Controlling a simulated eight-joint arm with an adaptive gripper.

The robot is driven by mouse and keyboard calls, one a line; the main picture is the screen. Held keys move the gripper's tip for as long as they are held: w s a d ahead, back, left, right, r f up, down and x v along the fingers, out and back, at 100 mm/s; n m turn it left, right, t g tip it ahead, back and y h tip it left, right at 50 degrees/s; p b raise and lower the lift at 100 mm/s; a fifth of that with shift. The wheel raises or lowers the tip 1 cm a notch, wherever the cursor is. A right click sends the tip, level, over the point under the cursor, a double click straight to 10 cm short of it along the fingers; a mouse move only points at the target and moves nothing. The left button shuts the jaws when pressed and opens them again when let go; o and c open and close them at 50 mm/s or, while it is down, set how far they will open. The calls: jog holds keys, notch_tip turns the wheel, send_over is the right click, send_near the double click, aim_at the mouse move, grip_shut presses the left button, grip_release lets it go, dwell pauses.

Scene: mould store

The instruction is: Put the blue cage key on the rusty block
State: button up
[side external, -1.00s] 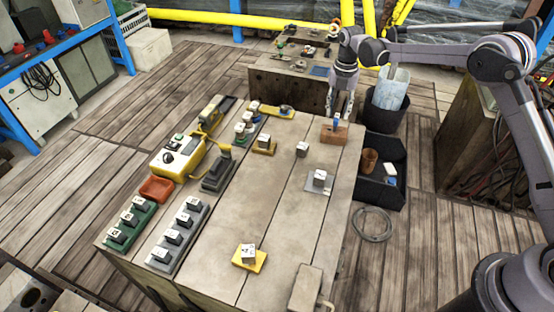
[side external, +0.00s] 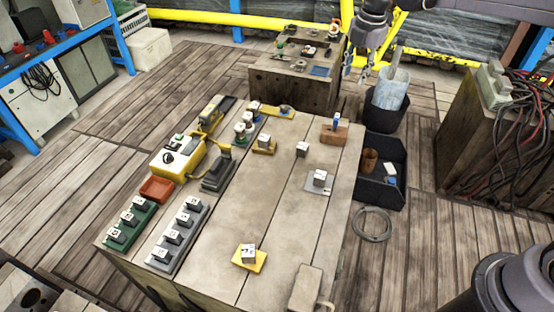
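The rusty block (side external: 333,136) sits near the far right corner of the wooden work table. A small blue piece, which looks like the blue cage key (side external: 337,121), stands on top of the block. My gripper (side external: 356,74) is above and beyond the table's far edge, well clear of the key and block. Its fingers are apart with nothing seen between them.
A black bin (side external: 385,114) and a black tray (side external: 372,188) stand right of the table. The table's middle is mostly clear.

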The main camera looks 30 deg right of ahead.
jog(key=s+a+r+m+t, duration=0.1)
jog(key=s+r+m+t, duration=0.1)
jog(key=s+m, duration=0.7)
jog(key=s+a+r+m+t, duration=0.1)
jog(key=s+m+t, duration=0.1)
jog(key=s+m, duration=0.65)
jog(key=s+f+m+t, duration=0.1)
jog(key=s+f+m, duration=0.3)
jog(key=s, duration=0.5)
jog(key=shift+s+f+t, duration=0.3)
jog(key=shift+t, duration=0.1)
